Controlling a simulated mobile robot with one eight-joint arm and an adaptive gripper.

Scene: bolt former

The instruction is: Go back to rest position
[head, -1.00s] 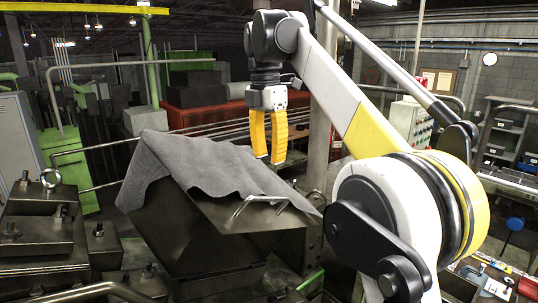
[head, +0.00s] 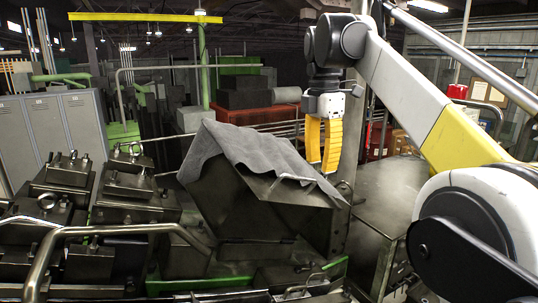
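My gripper (head: 323,168) has yellow fingers and hangs pointing down from my arm in the upper right of the head view. A gap shows between the two fingers, and nothing is between them. The fingertips overlap the right end of the metal machine housing (head: 255,212) in the picture. I cannot tell how far they are from it. A grey cloth (head: 238,150) lies draped over the top of the housing, left of my gripper.
Metal die blocks (head: 128,195) with bolts and lifting rings stand at the left. A bent metal rail (head: 45,262) crosses the front left. Grey lockers (head: 48,135) stand behind at the left. A flat metal surface (head: 392,190) lies right of the housing.

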